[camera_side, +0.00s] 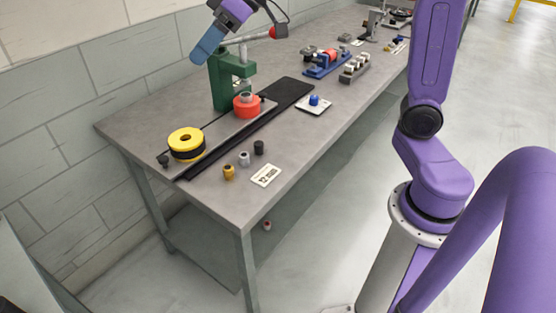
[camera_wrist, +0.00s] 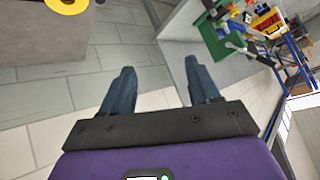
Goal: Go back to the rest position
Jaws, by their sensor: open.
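My gripper (camera_side: 202,50) shows at the top of the side view, in the air near the green press (camera_side: 222,85) and above the bench. Its purple wrist is cut by the top edge. In the wrist view my gripper (camera_wrist: 160,66) has its two dark blue fingers wide apart with nothing between them.
The bench (camera_side: 130,125) carries a yellow-topped spool (camera_side: 186,139), a red carrier (camera_side: 247,108), a blue part (camera_side: 314,100) on a white plate, several small cylinders and a label card (camera_side: 266,175). A blue fixture (camera_side: 325,68) stands farther back. A small reddish piece (camera_side: 267,225) shows below.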

